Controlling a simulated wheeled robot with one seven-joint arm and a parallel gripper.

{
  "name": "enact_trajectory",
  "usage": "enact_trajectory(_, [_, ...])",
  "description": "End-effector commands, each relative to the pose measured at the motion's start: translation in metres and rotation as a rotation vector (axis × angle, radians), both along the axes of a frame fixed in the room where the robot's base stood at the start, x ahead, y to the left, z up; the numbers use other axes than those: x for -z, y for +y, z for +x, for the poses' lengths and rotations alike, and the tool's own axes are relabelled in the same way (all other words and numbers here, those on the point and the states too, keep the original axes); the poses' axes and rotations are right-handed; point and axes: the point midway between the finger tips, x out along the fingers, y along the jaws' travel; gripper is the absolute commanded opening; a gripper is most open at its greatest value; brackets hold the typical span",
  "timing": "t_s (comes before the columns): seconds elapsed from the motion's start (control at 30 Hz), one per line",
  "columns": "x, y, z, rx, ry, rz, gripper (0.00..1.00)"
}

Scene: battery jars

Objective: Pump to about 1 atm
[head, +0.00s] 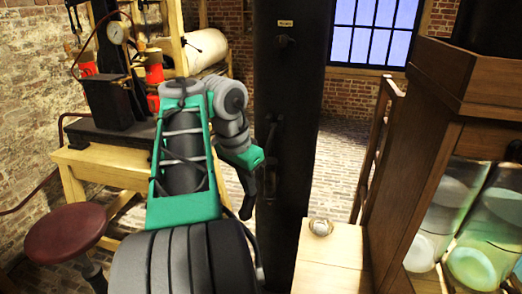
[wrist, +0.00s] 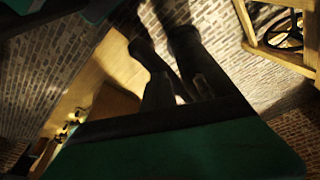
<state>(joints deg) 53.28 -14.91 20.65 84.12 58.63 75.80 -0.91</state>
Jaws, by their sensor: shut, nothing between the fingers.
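A round pressure gauge (head: 116,33) stands on the dark apparatus at the upper left in the head view; its reading is too small to tell. A tall black column (head: 300,110) stands in the middle, with a dark handle-like fitting (head: 272,145) on its front and a small label above. I cannot tell whether this fitting is a pump lever. My gripper (head: 247,207) hangs pointing down in front of the column's left edge, shut and empty. Its dark fingers (wrist: 165,45) also show in the wrist view, blurred, with nothing visible between them.
A wooden bench (head: 100,165) bears the gauge apparatus. A red stool (head: 66,230) is at the lower left. A wooden case with glass jars (head: 480,265) fills the right. A pale wooden surface (head: 330,262) holds a small round object (head: 320,227). Brick floor lies open behind.

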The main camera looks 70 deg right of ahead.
Motion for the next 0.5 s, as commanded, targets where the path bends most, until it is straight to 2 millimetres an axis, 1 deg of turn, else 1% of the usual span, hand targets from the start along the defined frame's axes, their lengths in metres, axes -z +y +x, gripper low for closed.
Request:
enact_trajectory(0.17, [-0.043,0.000,0.000,0.000,-0.001,-0.001,0.00])
enact_trajectory(0.2, [-0.055,0.000,0.000,0.000,-0.001,-0.001,0.00])
enact_trajectory(0.5, [-0.131,0.000,0.000,0.000,0.000,0.000,0.00])
